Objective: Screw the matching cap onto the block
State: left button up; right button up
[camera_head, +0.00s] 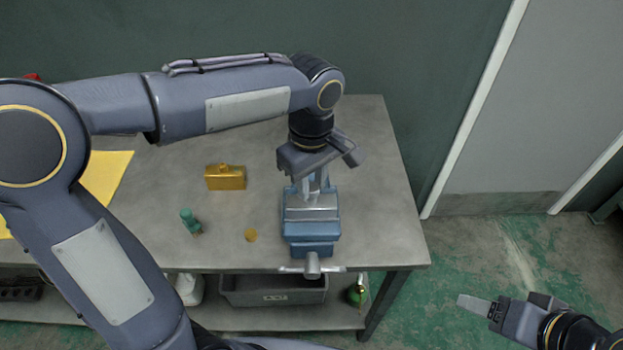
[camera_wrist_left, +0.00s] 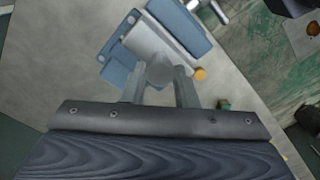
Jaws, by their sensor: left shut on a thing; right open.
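My left gripper (camera_head: 315,190) is directly above the blue vise (camera_head: 309,248), fingers pointing down. In the left wrist view its fingers (camera_wrist_left: 160,80) are shut on a small round grey cap (camera_wrist_left: 160,70). The cap is at or just over a silver-grey block (camera_head: 311,214) in the vise; I cannot tell whether they touch. The block also shows in the wrist view (camera_wrist_left: 160,45). A yellow block (camera_head: 225,178) with a knob on top stands left of the vise. A flat yellow cap (camera_head: 251,235) lies nearer. My right gripper (camera_head: 490,308) is open and empty, off the table's right side.
A green fitting (camera_head: 188,221) stands on the grey table (camera_head: 375,190) left of the yellow cap. The vise handle (camera_head: 312,268) overhangs the front edge. A dark bin (camera_head: 273,292) and a green bottle (camera_head: 357,294) are on the lower shelf. The table's right part is clear.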

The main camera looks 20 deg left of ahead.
pick_arm(q)
jog(key=shift+f+b, duration=0.65)
jog(key=shift+f, duration=0.25)
dwell(0.3)
jog(key=shift+r+m+p, duration=0.15)
jog(key=shift+m+p, duration=0.25)
jog(key=shift+m, duration=1.6)
jog(key=shift+m+p, duration=0.6)
jog(key=shift+m, duration=1.4)
